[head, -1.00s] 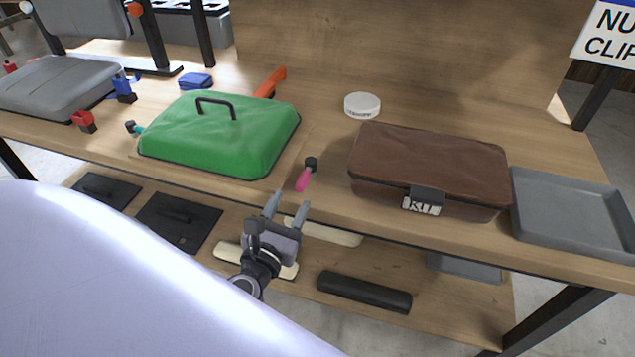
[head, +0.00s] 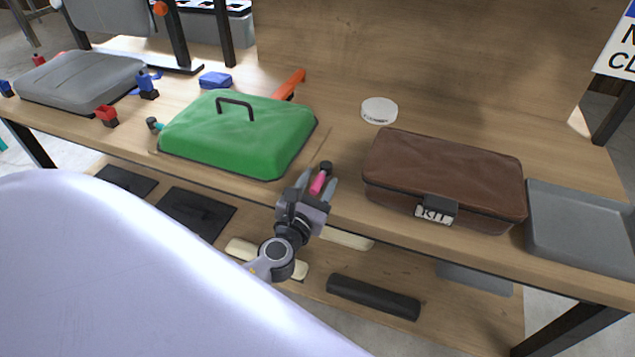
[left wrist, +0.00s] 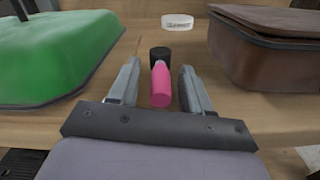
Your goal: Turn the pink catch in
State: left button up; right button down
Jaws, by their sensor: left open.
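The pink catch (head: 318,183) is a short pink handle with a black pivot at its far end, on the bench top by its front edge, right of the green cover. In the left wrist view the pink catch (left wrist: 160,86) points toward me, between the two fingers. My left gripper (head: 318,184) is open, with one finger on each side of the catch; small gaps show on both sides in the left wrist view (left wrist: 158,90). The green cover (head: 238,135) has a black handle on top. My right gripper is not in view.
A brown kit case (head: 445,172) stands right of the catch, with a grey tray (head: 585,225) beyond it. A white round tin (head: 379,110) sits behind. Teal (head: 154,125), red (head: 106,115) and orange (head: 290,84) levers lie around the green cover. A lower shelf holds black and cream pieces.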

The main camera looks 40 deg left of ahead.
pick_arm(q)
grip_shut()
jog(key=shift+h, duration=0.3)
jog(key=shift+a+m+h+b, duration=0.3)
jog(key=shift+m+h, duration=0.3)
jog(key=shift+h, duration=0.2)
jog(key=shift+a+m+t+h+b, duration=0.2)
jog(key=shift+m+h+b, duration=0.1)
jog(key=shift+m+h, duration=0.25)
jog(key=shift+a+m+t+h+b, duration=0.15)
jog(key=shift+m+h+b, duration=0.2)
jog(key=shift+h, duration=0.4)
grip_release()
